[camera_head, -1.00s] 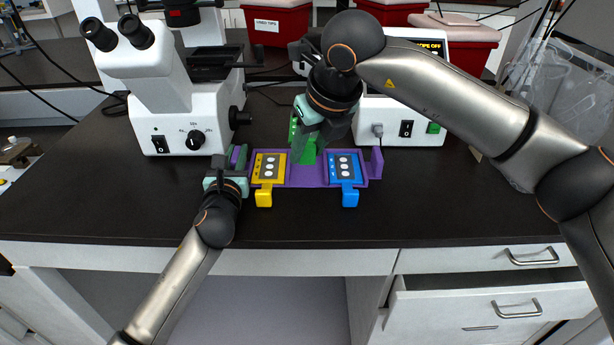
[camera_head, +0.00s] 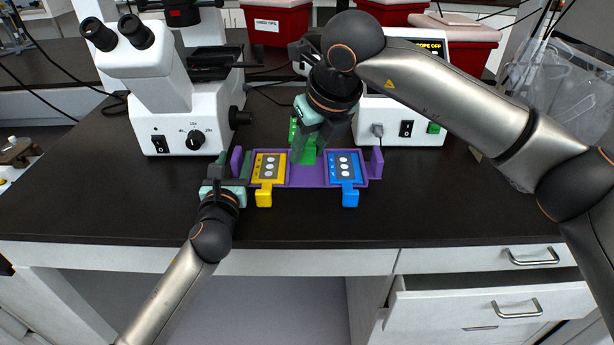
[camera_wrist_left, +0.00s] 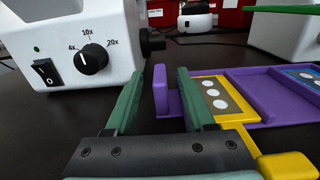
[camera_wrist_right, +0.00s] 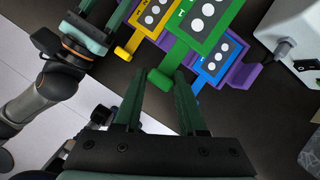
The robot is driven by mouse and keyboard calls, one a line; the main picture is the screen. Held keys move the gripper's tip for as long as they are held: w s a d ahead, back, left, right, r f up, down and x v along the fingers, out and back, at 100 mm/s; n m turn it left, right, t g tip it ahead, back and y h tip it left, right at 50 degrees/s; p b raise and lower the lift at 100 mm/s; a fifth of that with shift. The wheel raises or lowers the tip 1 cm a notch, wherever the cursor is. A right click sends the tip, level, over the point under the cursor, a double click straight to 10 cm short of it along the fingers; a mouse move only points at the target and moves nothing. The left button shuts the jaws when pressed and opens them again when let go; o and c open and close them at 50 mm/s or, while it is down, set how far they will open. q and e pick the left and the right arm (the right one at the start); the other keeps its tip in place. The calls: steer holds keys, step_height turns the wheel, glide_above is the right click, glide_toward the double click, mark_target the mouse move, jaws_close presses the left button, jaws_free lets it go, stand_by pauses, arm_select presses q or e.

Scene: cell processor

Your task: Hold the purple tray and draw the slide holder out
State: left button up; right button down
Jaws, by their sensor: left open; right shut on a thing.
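The purple tray (camera_head: 305,176) lies on the black bench, with an upright end tab (camera_head: 237,160) at its left. The yellow slide holder (camera_head: 266,172) sits in its left part and the blue slide holder (camera_head: 343,170) in its right part. My right gripper (camera_head: 308,150) is shut on the handle of the green slide holder (camera_wrist_right: 180,50), which appears raised above the middle of the tray; its fingers partly hide it in the head view. My left gripper (camera_head: 228,172) is open. In the left wrist view the purple end tab (camera_wrist_left: 160,92) shows between its fingers, not gripped.
A white microscope (camera_head: 180,95) stands behind the tray at the left. A white device with switches (camera_head: 400,120) stands close behind at the right. Red bins (camera_head: 275,22) are at the back. The bench is clear in front of the tray; a drawer (camera_head: 490,300) is partly open below.

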arm_select(q)
steer(key=s, duration=0.9)
steer(key=shift+s, duration=0.25)
steer(key=shift+s, duration=0.15)
arm_select(e)
steer(key=shift+s, duration=0.1)
